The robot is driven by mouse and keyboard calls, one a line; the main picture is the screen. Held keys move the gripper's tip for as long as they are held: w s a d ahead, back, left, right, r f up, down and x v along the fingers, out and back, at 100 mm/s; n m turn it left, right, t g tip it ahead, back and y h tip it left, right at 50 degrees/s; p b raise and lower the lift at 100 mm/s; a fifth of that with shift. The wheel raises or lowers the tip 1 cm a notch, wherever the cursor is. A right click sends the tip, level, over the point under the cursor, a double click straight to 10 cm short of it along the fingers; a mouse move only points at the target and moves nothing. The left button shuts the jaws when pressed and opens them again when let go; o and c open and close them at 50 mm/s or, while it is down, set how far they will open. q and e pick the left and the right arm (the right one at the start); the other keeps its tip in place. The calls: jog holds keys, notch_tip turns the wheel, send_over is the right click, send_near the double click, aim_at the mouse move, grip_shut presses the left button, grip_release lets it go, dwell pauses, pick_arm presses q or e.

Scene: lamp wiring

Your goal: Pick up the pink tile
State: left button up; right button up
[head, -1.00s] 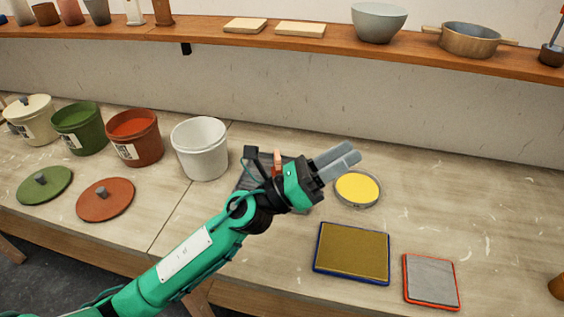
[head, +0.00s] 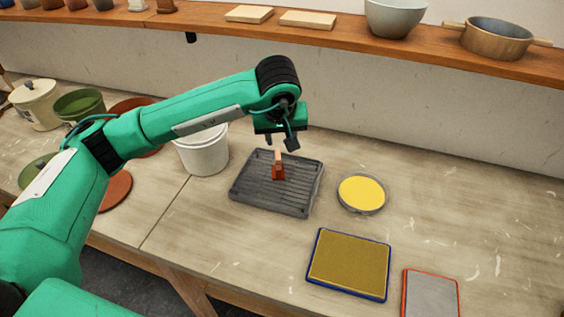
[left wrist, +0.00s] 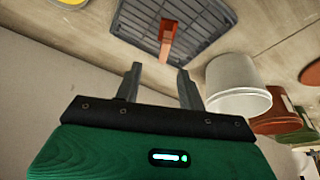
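One small upright tile (head: 278,170), pale pink at the top and red-orange below, stands on a grey ribbed rack (head: 240,192). I take it to be the pink tile; no other pink tile shows. It also shows in the left wrist view (left wrist: 167,38), near the top, looking red-orange. My left gripper (head: 280,145) is open and empty, pointing down close above and behind the tile. In the left wrist view the two fingers (left wrist: 160,74) stand apart with the tile beyond their tips, and no contact shows. My right gripper is not in view.
A white bucket (head: 202,155) stands left of the rack, partly behind my arm. A yellow dish (head: 361,194) is to its right. A blue-edged tray (head: 348,265) and a red-edged tray (head: 430,294) lie in front. A shelf (head: 350,42) runs along the wall.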

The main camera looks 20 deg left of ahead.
aim_at(278, 154)
pick_arm(q)
jog(key=shift+y, duration=0.4)
jog(key=x, duration=0.2)
jog(key=p+x, duration=0.1)
jog(key=x, duration=0.2)
jog(key=a+p+x, duration=0.1)
jog(key=x, duration=0.2)
jog(key=shift+w+a+r, duration=0.1)
jog(key=shift+w+r, duration=0.05)
jog(key=shift+w, duration=0.15)
jog(key=shift+w+f+p, duration=0.15)
jog(key=shift+f+p, duration=0.35)
jog(key=shift+p, duration=0.2)
jog(key=p+x, duration=0.1)
jog(key=x, duration=0.2)
jog(key=shift+w+f+p, duration=0.15)
jog(key=shift+f+p, duration=0.05)
jog(key=shift+p, duration=0.2)
jog(key=shift+w+f, duration=0.15)
jog(key=shift+f, duration=0.25)
grip_shut()
